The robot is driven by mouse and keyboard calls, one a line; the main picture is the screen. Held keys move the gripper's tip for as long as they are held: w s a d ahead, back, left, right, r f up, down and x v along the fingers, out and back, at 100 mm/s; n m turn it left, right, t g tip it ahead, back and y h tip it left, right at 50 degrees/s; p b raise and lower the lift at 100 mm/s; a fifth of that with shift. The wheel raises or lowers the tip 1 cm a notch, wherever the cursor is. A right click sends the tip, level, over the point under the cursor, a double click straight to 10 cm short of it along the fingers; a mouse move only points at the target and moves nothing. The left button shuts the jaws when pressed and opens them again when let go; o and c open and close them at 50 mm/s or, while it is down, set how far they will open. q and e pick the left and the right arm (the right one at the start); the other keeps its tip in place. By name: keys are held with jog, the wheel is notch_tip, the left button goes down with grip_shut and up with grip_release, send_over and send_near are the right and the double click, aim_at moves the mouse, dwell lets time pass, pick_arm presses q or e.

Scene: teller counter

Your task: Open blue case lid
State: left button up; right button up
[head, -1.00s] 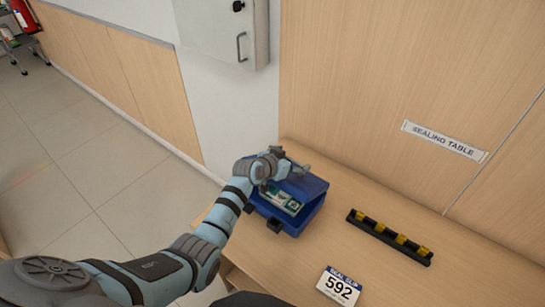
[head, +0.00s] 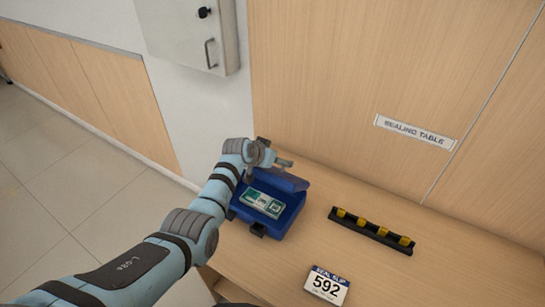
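The blue case (head: 284,222) stands on the wooden table. Its lid (head: 283,180) is raised at the back, so the inside shows, with a green and white item (head: 262,203) lying in it. My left gripper (head: 283,162) is at the top of the raised lid, and the arm comes in from the left. The fingers are small and partly hidden by the wrist, so I cannot tell whether they are open or shut or touch the lid. My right gripper is not in view.
A black rack (head: 372,234) with several yellow pieces lies right of the case. A seal slip card marked 592 (head: 327,286) stands near the front. The table is clear between them. A wooden wall with a "Sealing table" sign (head: 415,131) rises behind.

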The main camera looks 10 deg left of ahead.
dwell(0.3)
pick_arm(q)
notch_tip(320, 180, up, 8)
send_over(258, 167)
jog(key=shift+a+r, duration=0.1)
jog(key=shift+r, duration=0.05)
